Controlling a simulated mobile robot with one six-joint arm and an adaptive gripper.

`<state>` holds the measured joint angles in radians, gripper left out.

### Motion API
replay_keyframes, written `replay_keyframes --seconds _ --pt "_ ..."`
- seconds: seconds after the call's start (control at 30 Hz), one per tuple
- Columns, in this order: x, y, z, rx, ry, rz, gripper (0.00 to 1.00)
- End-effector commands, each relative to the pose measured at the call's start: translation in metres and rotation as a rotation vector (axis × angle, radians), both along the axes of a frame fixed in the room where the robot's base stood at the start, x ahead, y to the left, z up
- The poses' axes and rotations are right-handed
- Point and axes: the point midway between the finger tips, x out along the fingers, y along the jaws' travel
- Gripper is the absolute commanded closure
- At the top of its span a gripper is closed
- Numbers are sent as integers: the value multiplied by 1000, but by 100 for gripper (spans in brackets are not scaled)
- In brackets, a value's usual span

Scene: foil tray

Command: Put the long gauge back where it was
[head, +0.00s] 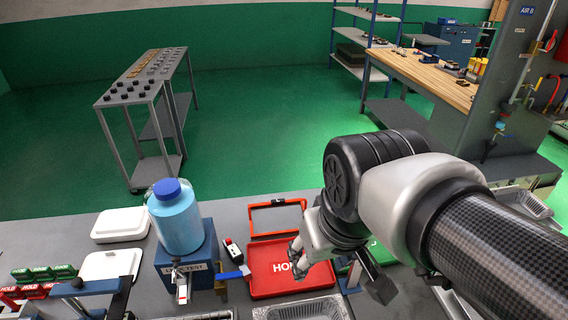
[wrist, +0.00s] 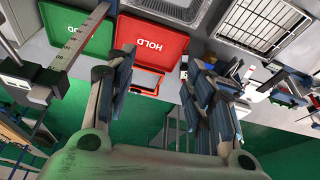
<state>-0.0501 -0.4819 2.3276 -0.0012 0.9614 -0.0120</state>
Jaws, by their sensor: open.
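A long grey gauge (wrist: 75,45) with a graduated bar and a pale sliding head lies at a slant across the left of the wrist view, over the edge of a green tray (wrist: 62,28). In the head view I cannot make the gauge out clearly; my arm covers much of that area. My gripper (head: 297,262) hangs above the bench by the red HOLD tray (head: 262,282). In the wrist view my gripper (wrist: 163,62) is open, with the red tray visible beyond its fingers and nothing held between them. The gauge is to the left of the fingers there, apart from them.
A blue-capped bottle (head: 177,222) stands on the blue leak-test block (head: 188,262). A foil tray (head: 300,308) is at the front edge. White lidded boxes (head: 120,224) lie at the left. Blue stands and small instruments crowd the bench. A wire rack (wrist: 262,22) is at upper right.

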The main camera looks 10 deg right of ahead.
Motion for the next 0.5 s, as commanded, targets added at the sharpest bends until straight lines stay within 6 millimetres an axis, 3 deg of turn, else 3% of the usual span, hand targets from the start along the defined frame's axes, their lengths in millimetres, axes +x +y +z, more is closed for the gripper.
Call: replay_keyframes --seconds 0.1,0.2,0.5 --pt "-35 -9 -9 4 -40 -33 51" --pt "-52 -12 -17 5 -61 -51 51" --pt "-65 -15 -24 6 -74 -65 51"
